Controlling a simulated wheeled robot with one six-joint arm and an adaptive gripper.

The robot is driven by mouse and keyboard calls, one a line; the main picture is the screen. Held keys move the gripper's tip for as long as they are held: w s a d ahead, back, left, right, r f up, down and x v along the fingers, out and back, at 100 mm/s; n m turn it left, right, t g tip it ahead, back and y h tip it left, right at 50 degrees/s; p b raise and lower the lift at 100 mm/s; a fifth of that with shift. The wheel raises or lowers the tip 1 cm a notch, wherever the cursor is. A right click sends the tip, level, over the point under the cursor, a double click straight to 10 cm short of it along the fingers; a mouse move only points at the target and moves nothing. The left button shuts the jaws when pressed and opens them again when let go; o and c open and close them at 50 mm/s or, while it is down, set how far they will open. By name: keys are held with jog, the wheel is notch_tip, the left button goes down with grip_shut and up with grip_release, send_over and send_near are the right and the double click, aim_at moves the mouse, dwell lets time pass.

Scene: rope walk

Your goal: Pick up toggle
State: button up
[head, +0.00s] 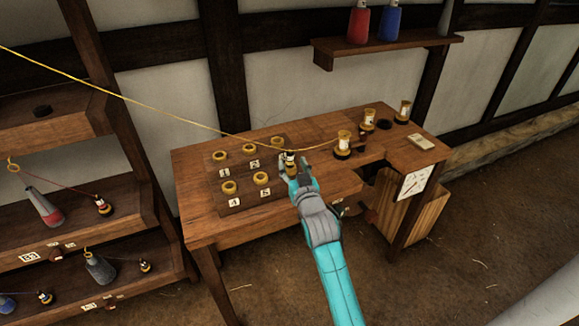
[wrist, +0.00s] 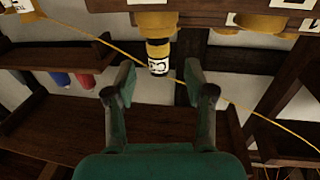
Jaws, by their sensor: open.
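The toggle is a small dark and yellow peg with a white label. It stands in a yellow ring at the right end of the front row of the numbered board (head: 244,203) on the table. In the wrist view, which appears upside down, the toggle (wrist: 158,62) lies centred just beyond and between my fingertips. My gripper (wrist: 158,82) is open, with a gap on both sides of it. In the head view, my gripper (head: 298,172) partly hides the toggle (head: 290,157) and its ring. I cannot tell whether a finger touches it.
A yellow rope (head: 150,106) runs from the upper left across the table near my gripper. Several labelled spools (head: 343,142) stand to the right. A rack (head: 60,130) with bobbins is at the left. A wall shelf (head: 390,47) holds a red and a blue bottle.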

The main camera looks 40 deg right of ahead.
aim_at(291, 159)
jog(key=shift+x, duration=2.3)
jog(key=shift+d+r, duration=0.1)
grip_shut()
